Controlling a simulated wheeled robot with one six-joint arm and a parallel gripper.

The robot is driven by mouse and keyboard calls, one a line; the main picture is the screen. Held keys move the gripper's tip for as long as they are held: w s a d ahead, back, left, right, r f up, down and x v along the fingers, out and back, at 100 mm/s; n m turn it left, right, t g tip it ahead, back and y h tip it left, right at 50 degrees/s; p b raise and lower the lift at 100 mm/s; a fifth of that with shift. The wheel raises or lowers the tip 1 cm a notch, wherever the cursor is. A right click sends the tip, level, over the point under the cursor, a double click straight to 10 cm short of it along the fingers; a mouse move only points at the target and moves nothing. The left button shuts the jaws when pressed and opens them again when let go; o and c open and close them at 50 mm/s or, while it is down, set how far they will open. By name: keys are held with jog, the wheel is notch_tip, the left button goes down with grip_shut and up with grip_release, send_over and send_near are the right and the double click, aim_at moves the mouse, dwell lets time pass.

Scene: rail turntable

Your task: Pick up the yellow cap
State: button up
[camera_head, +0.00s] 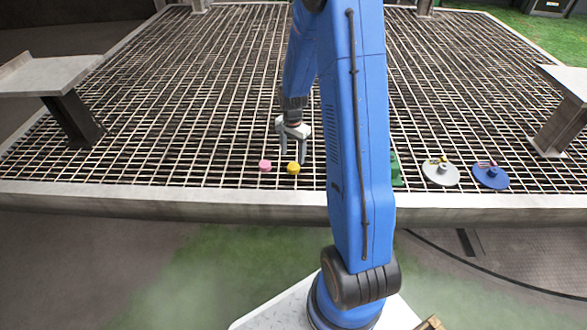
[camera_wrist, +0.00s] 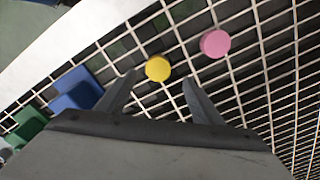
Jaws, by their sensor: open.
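The yellow cap (camera_head: 293,168) lies on the metal grating near its front edge. In the wrist view the yellow cap (camera_wrist: 158,68) appears just beyond and between my fingertips. My gripper (camera_head: 292,160) hangs just above and behind the cap, pointing down. In the wrist view my gripper (camera_wrist: 160,78) has its two fingers spread apart with nothing held between them. I cannot tell exactly how high the fingertips are above the cap.
A pink cap (camera_head: 265,166) lies close left of the yellow one and also shows in the wrist view (camera_wrist: 215,43). A green object (camera_head: 396,170), a grey disc (camera_head: 440,175) and a blue disc (camera_head: 490,178) are to the right. The grating's front rim (camera_head: 200,200) is close by.

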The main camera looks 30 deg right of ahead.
aim_at(294, 166)
jog(key=shift+s+d+f, duration=0.15)
jog(key=shift+f, duration=2.6)
jog(key=c, duration=1.1)
